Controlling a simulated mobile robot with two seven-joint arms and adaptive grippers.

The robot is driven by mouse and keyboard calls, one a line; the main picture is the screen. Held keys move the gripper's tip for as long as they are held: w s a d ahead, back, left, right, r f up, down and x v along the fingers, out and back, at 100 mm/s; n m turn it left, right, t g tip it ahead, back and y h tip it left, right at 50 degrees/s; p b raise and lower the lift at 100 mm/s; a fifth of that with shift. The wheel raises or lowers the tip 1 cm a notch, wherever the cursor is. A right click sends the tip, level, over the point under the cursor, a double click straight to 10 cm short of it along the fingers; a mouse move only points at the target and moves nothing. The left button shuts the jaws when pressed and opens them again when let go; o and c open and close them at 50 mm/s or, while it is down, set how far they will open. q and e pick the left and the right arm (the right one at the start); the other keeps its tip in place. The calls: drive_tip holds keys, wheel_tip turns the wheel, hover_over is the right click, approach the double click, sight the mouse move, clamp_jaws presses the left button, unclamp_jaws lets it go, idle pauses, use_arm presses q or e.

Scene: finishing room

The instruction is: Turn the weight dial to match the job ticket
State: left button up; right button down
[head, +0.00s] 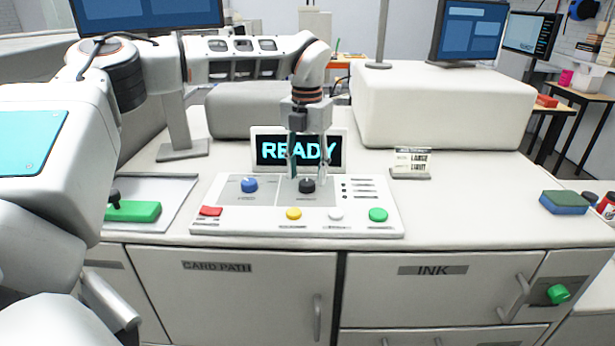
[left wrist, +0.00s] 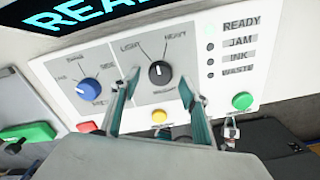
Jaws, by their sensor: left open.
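The control panel (head: 265,222) lies on the machine's white top. Its black weight dial (head: 307,186) also shows in the left wrist view (left wrist: 159,72), with LIGHT at its upper left and HEAVY at its upper right. My left gripper (head: 307,178) points down over the black dial. In the left wrist view its two fingers (left wrist: 155,115) are spread apart, one on each side below the dial, and nothing is between them. I cannot tell if they touch it. The job ticket (head: 411,161) stands right of the panel; its small print is hard to read. My right gripper is not in view.
A blue dial (head: 249,185) sits left of the black one. Red (head: 210,211), yellow (head: 293,214), white (head: 336,214) and green (head: 378,215) buttons line the panel's front. A screen (head: 270,150) behind reads READY. A blue-green sponge (head: 564,202) lies far right.

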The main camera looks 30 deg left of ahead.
use_arm(q)
drive_tip(key=shift+f, duration=1)
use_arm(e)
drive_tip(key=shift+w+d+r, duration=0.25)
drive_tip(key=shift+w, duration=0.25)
use_arm(q)
drive_tip(key=c, duration=1.1)
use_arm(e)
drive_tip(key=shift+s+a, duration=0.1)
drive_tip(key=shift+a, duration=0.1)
